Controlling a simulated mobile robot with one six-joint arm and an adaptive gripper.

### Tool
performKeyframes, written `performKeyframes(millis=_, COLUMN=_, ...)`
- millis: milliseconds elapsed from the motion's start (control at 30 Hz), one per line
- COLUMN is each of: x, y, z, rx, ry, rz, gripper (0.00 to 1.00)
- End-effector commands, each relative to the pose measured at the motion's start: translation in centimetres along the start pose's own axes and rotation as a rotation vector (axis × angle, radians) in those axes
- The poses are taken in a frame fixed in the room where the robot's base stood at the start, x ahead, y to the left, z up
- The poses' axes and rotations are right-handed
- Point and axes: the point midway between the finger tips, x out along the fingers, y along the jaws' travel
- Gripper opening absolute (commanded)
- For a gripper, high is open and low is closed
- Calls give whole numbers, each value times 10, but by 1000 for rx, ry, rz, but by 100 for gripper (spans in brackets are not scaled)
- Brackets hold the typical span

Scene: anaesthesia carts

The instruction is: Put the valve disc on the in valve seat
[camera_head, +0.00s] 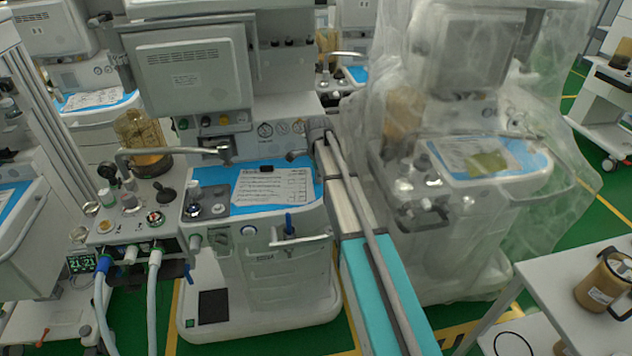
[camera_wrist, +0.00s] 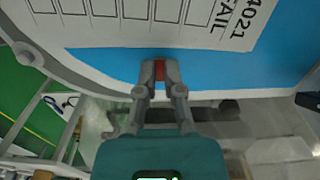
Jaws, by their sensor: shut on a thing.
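In the wrist view my gripper (camera_wrist: 160,68) is shut on a small red piece (camera_wrist: 160,71), which seems to be the valve disc, mostly hidden by the fingers. The fingertips are over the blue worktop (camera_wrist: 205,72), beside the printed sheet; their height above it is unclear. In the head view a breathing block (camera_head: 135,232) stands left of the worktop, with several round fittings on top. A round fitting with a red and green ring (camera_head: 155,218) sits near its front right. I cannot tell which fitting is the in valve seat. The fingers are apart from this block.
The blue worktop also shows in the head view (camera_head: 235,206), with a printed sheet (camera_head: 270,187) and a small black item on it. A clear-covered machine (camera_head: 480,200) stands at the right. A canister (camera_head: 145,135) and hoses crowd the block.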

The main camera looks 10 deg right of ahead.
Motion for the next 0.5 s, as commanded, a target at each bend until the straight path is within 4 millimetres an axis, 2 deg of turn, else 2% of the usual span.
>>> performKeyframes(millis=500, x=-7, y=0, z=0, rx=0, ry=0, rz=0, gripper=0)
